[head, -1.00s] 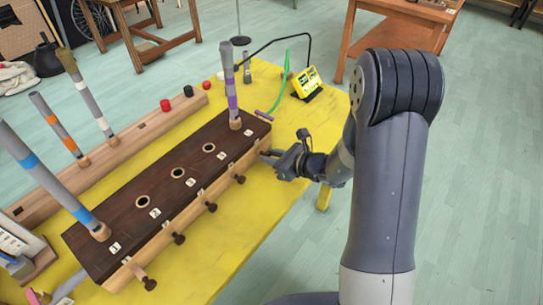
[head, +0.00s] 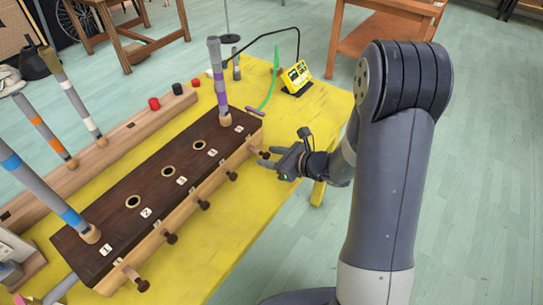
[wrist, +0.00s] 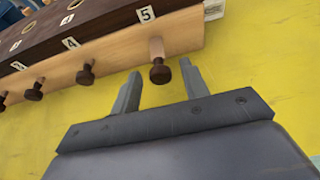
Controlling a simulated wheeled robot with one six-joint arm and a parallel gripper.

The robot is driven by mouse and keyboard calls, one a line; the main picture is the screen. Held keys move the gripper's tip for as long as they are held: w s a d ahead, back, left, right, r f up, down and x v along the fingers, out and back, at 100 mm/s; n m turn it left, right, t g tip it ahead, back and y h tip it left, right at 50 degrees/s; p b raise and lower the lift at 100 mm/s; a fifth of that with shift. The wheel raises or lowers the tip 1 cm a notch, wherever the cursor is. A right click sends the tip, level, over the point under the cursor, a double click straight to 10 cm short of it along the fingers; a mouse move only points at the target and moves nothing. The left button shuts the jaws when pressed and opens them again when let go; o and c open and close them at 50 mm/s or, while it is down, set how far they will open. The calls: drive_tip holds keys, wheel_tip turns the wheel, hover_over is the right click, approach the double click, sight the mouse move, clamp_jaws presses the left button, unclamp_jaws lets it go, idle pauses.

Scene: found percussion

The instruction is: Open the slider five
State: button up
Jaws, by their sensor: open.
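Slider five is a dark round knob (wrist: 159,70) on a short pale wooden stem, below the label 5 (wrist: 146,14) on the front of a long wooden box. My gripper (wrist: 160,82) is open. In the wrist view its two fingers point at the box, with the knob between their tips; I cannot tell whether they touch it. In the head view my gripper (head: 267,159) is at the box's far right end, and its fingers partly cover the knob there.
The dark-topped box (head: 135,202) has several more knobs along its front, including slider four's (wrist: 86,76). Coloured tubes stand in the box and in the wooden rail behind. A yellow device (head: 296,77) is at the back. The yellow table (head: 215,245) is clear in front.

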drive_tip(key=shift+d, duration=0.1)
drive_tip(key=v, duration=1)
drive_tip(key=shift+s+d+r, duration=0.2)
drive_tip(key=shift+s, duration=0.05)
drive_tip(key=shift+w+a, duration=0.1)
drive_tip(key=x, duration=1)
drive_tip(key=shift+w+a+f, duration=0.1)
drive_tip(key=shift+a+f, duration=0.1)
drive_tip(key=shift+f, duration=0.05)
drive_tip(key=shift+w+a, duration=0.45)
